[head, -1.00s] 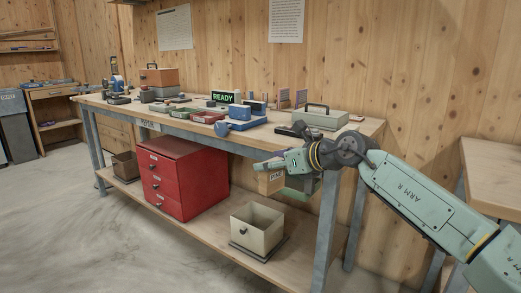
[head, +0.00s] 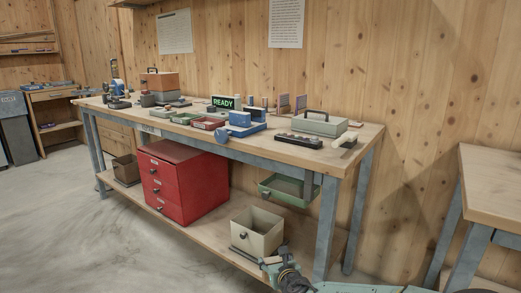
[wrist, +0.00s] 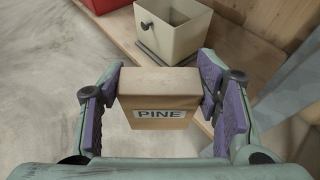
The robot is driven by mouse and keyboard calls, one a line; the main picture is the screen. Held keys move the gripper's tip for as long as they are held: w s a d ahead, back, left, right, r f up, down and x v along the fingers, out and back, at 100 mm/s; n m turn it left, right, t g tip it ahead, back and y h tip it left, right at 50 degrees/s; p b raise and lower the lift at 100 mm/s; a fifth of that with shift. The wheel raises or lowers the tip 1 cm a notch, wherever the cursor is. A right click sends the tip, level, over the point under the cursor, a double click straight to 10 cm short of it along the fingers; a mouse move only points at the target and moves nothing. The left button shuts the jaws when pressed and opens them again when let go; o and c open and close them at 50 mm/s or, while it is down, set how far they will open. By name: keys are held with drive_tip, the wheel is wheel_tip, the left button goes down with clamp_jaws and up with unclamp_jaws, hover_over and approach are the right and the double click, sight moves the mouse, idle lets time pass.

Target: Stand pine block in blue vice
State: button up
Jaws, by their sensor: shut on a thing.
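The pine block (wrist: 157,97), a light wooden block with a "PINE" label, is between the purple pads of my gripper (wrist: 160,95) in the wrist view. My gripper is shut on it and holds it over the floor in front of the bench. In the head view, my arm is low at the bottom edge, and the block does not show there. The blue vice (head: 240,125) stands on the bench top near the front edge, with a blue round handle at its front. Its jaw gap is too small to judge.
A cream bin (head: 257,231) stands on the lower shelf beside the red drawer cabinet (head: 183,178). A green tray (head: 289,190) hangs under the bench top (head: 300,153).

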drive_tip(key=s+a+f+m+h, duration=0.1)
drive_tip(key=s+a+f, duration=0.1)
drive_tip(key=s+f, duration=0.4)
drive_tip(key=s+a+f+m+h+p, duration=0.1)
drive_tip(key=s+f, duration=0.6)
drive_tip(key=f, duration=0.8)
drive_tip(key=shift+s+a+m+t+h+p, duration=0.3)
drive_tip(key=shift+a+m+h, duration=0.1)
drive_tip(key=shift+a+h, duration=0.2)
